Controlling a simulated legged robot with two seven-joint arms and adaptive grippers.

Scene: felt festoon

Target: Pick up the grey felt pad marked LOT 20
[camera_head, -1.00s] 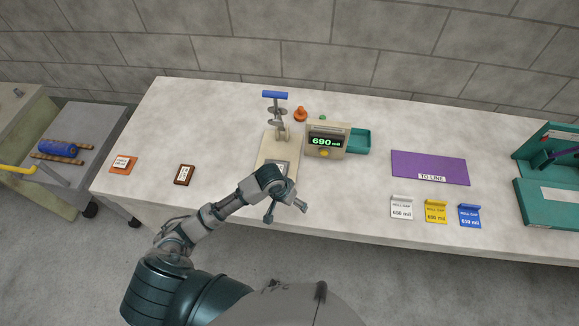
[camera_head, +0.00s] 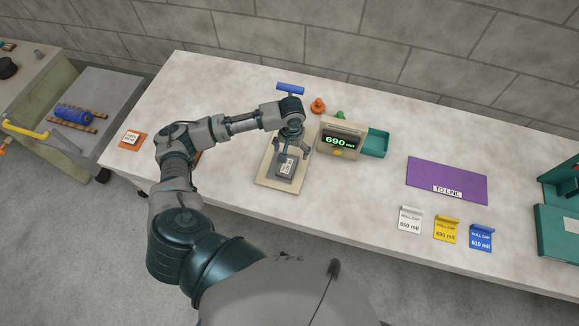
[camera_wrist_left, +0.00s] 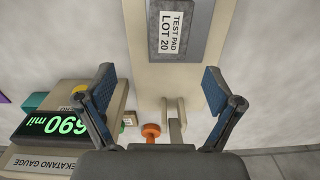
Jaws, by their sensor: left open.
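The grey felt pad (camera_head: 284,177) lies on the beige base plate (camera_head: 263,177) of the gauge stand, in the middle of the bench. In the left wrist view the pad (camera_wrist_left: 198,42) is at the top, its white label reading TEST PAD LOT 20. My left gripper (camera_head: 291,154) is open and empty, over the far end of the pad in the head view. In the left wrist view its fingers (camera_wrist_left: 160,86) are spread wide, with the pad beyond their tips. The pad appears untouched. My right gripper is in neither view.
The gauge box (camera_head: 341,137) reading 690 mil stands close right of the gripper, with a teal tray (camera_head: 376,143). The stand's blue handle (camera_head: 290,88) is behind it. A purple mat (camera_head: 445,175) and three gap cards (camera_head: 446,229) lie right. Bench between is clear.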

